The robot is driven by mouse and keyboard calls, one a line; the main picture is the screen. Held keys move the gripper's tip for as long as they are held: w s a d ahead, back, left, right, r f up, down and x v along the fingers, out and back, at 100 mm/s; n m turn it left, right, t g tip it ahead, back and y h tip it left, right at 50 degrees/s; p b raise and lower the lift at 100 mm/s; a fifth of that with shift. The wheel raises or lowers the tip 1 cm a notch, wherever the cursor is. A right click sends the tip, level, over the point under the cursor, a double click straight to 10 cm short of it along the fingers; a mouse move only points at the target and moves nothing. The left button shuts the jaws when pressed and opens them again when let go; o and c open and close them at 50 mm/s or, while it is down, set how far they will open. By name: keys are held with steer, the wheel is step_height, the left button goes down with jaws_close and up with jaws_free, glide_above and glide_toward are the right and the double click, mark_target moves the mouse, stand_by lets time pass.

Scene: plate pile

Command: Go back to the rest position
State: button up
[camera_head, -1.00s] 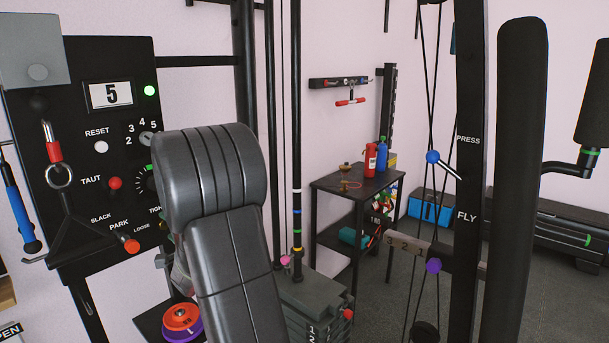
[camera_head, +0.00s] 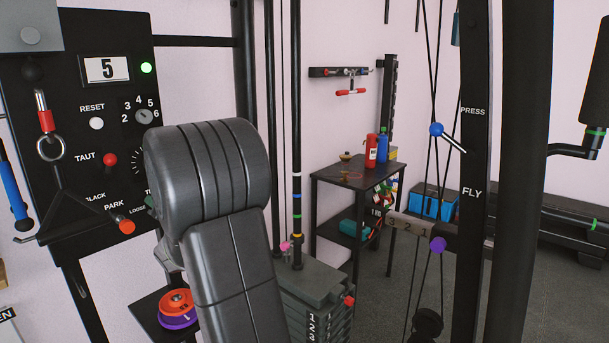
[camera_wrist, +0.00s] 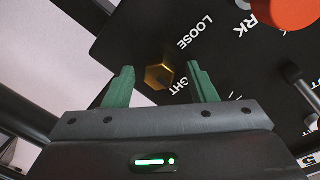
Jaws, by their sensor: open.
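My gripper (camera_wrist: 160,69) is open, with its two green fingers spread and nothing held between them. Beyond the fingers in the wrist view is the black control panel (camera_wrist: 225,70) with the words LOOSE and TIGHT. A brass hexagonal piece (camera_wrist: 159,77) shows between the fingertips; whether they touch it I cannot tell. In the head view my dark grey arm fills the middle front, at the right edge of the black panel (camera_head: 60,100). It hides most of my gripper and the panel's lower right part.
Close to my gripper is an orange knob (camera_wrist: 285,12), also seen in the head view (camera_head: 127,227). Orange and purple plates (camera_head: 178,305) lie low beside my arm. A weight stack (camera_head: 315,285) and a black upright (camera_head: 470,200) stand right. A small table (camera_head: 345,176) is behind.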

steer(key=n+t+b, duration=0.1)
steer(key=n+b, duration=0.5)
steer(key=n, duration=0.3)
steer(key=shift+n, duration=0.4)
stand_by(0.5)
